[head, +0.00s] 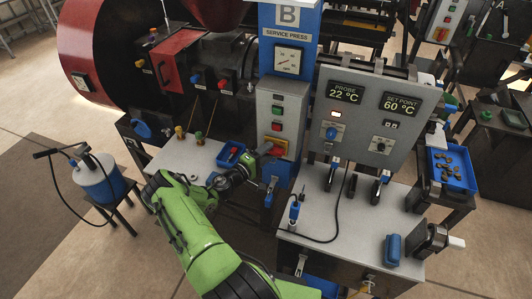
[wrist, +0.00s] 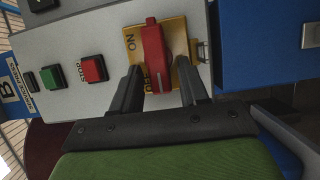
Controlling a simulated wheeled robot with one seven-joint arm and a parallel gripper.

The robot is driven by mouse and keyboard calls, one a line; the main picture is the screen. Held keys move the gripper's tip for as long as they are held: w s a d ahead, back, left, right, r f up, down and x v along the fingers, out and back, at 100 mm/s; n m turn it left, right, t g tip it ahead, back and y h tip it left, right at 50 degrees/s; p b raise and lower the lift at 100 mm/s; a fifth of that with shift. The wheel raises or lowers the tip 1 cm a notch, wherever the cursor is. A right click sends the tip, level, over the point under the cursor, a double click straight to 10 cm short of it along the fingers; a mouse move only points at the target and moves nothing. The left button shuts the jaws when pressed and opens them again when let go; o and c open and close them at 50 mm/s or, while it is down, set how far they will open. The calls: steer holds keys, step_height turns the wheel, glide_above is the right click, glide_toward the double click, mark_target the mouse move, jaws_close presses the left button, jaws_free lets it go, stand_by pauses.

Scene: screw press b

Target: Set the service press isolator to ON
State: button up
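The service press isolator, a red rotary handle (wrist: 154,58) on a yellow plate (wrist: 180,40), sits at the bottom of the grey control panel under the "B SERVICE PRESS" sign. In the wrist view the handle runs top to bottom. The ON lettering is beside it at left; the OFF lettering is at its lower end, partly hidden. My gripper (wrist: 159,78) is open, its two dark fingers on either side of the handle's lower end, with gaps visible. In the head view my gripper (head: 265,153) reaches the yellow plate (head: 280,147) and covers part of the isolator.
A red button (wrist: 94,68) and a green button (wrist: 52,77) are on the same panel. A grey heater panel (head: 362,115) stands to the right, above a bench (head: 345,215) with a blue-handled tool on a cable. A blue tray (head: 231,154) lies left of my gripper.

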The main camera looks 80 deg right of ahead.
mark_target(274, 148)
jaws_close()
steer(key=m+t+b, duration=0.2)
steer(key=m+b, duration=0.2)
steer(key=s+r+m+t+y+b, duration=0.1)
steer(key=m+t+b, duration=0.1)
steer(key=m+b, duration=0.3)
steer(key=s+r+m+t+y+b, duration=0.1)
steer(key=m+t+b, duration=0.2)
steer(key=m+b, duration=0.1)
steer(key=shift+s+a+b, duration=0.1)
steer(key=shift+b, duration=0.3)
stand_by(0.4)
steer(key=shift+m, duration=0.3)
steer(key=shift+o, duration=0.8)
jaws_free()
